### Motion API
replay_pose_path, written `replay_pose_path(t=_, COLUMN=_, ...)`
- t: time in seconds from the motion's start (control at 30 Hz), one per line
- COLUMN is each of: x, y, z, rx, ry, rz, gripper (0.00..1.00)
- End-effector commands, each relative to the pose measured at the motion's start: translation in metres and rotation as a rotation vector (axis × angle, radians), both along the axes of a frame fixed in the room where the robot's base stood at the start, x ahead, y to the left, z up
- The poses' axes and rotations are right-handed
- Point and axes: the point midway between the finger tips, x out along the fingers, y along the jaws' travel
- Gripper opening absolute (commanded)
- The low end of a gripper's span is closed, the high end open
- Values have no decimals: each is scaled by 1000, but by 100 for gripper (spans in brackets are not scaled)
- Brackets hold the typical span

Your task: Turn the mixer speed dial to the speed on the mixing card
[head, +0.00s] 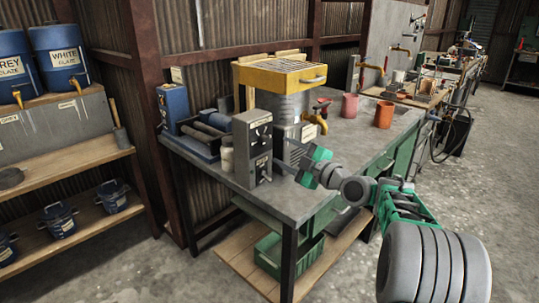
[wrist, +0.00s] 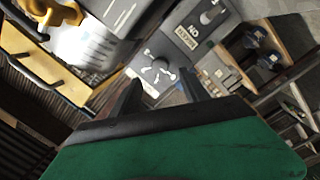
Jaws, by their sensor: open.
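The mixer control box (head: 253,147) is a grey upright box on the bench, with knobs on its front. In the wrist view its face (wrist: 150,48) shows a round dial (wrist: 160,72) with white marks around it. A lettered plate (wrist: 187,39) and another control (wrist: 209,16) sit beside the dial. My gripper (head: 296,166) is just right of the box in the head view. In the wrist view its two dark fingers (wrist: 160,92) are apart and empty, on either side of the dial's near edge; contact cannot be told. The dial's setting is too small to read. I cannot identify the mixing card.
A yellow tray (head: 279,71) stands above a grey drum behind the box. Blue glaze barrels (head: 62,60) are on a left shelf.

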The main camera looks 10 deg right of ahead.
Motion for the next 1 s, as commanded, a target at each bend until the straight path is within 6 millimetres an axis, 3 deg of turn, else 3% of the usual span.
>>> replay_pose_path(t=0.33, x=53, y=34, z=3, rx=-2, ry=3, rz=4, gripper=53)
replay_pose_path(t=0.67, x=61, y=39, z=3, rx=-1, ry=3, rz=2, gripper=53)
replay_pose_path(t=1.0, x=61, y=39, z=3, rx=-1, ry=3, rz=2, gripper=27)
